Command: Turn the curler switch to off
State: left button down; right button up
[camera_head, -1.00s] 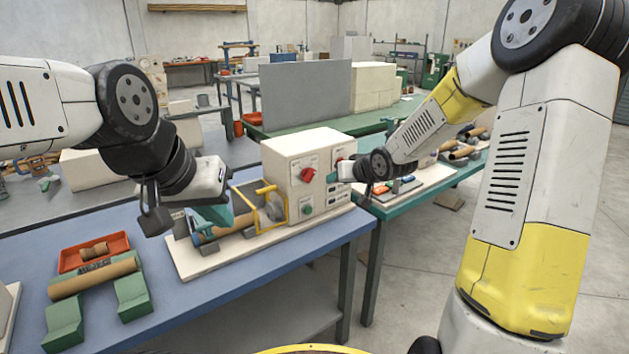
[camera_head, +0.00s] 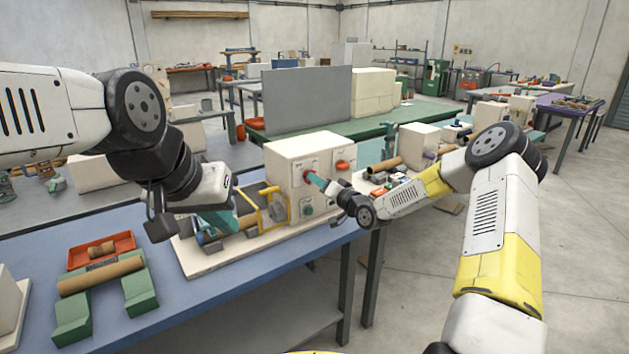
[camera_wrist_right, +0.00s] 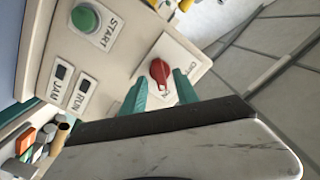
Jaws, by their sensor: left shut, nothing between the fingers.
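The cream winder box (camera_head: 292,158) has two red knobs on its front panel. The left red knob (camera_head: 309,172) is partly covered by my right gripper (camera_head: 318,181). In the right wrist view a red knob (camera_wrist_right: 160,72) sits on a white label, its lettering partly hidden. My right gripper's teal fingers (camera_wrist_right: 158,90) are apart, with the knob between and just beyond their tips; I cannot tell whether they touch it. The other red knob (camera_head: 342,165) is to the right, its grip lying about level. My left gripper (camera_head: 220,222) is shut and empty by the winder's tube.
A green START button (camera_head: 308,210) is below the knobs; it also shows in the right wrist view (camera_wrist_right: 85,18). A yellow guard frame (camera_head: 264,208) stands left of the box. A red tray (camera_head: 100,250) and green V-blocks lie at the left of the blue table.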

jog(key=shift+x, duration=1.2)
jog(key=shift+c, duration=0.3)
grip_shut()
jog(key=shift+n, duration=0.4)
jog(key=shift+f+n, duration=0.1)
jog(key=shift+n, duration=7.5)
